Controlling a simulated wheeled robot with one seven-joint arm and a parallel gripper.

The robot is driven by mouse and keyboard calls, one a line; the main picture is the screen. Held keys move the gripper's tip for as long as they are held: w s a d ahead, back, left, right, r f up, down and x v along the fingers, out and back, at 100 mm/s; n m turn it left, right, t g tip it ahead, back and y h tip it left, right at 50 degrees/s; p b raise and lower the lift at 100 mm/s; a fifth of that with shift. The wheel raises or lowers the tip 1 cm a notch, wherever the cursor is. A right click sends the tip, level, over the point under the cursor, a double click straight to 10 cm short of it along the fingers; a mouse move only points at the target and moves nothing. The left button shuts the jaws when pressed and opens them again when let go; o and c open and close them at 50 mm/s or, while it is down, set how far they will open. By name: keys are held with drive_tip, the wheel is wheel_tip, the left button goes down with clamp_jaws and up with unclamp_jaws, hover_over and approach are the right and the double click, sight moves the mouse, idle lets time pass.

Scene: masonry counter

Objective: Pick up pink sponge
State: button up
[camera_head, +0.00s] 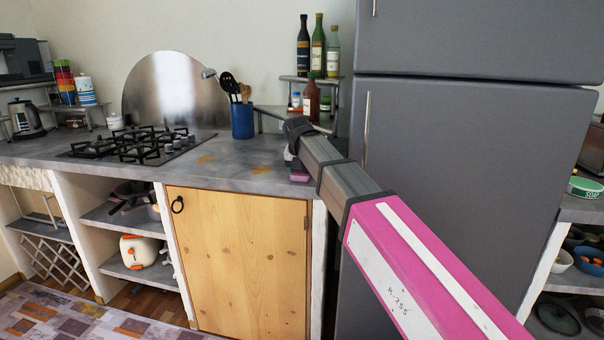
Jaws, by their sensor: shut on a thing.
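The pink sponge (299,178) shows as a small pink and dark patch at the right end of the grey counter, beside the fridge. My gripper (293,162) is at the sponge, reaching down from above, and is shut on it. My arm hides most of the gripper and much of the sponge. I cannot tell whether the sponge touches the counter or is just above it.
A blue utensil pot (242,121) stands behind and left of my gripper. A small shelf with bottles (311,100) is behind it. The grey fridge (450,140) stands close on the right. A gas hob (140,146) is farther left; the counter between is mostly clear.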

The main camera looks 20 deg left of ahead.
drive_tip(key=shift+r, duration=0.15)
drive_tip(key=shift+r, duration=0.65)
wheel_tip(320, 180, up, 3)
drive_tip(key=shift+f, duration=0.15)
drive_tip(key=s+a+r, duration=0.4)
drive_tip(key=a+r, duration=0.2)
drive_tip(key=a, duration=0.5)
drive_tip(key=shift+r, duration=0.35)
drive_tip(key=shift+o, duration=1.2)
drive_tip(key=shift+c, duration=0.9)
drive_tip(key=shift+s, duration=0.1)
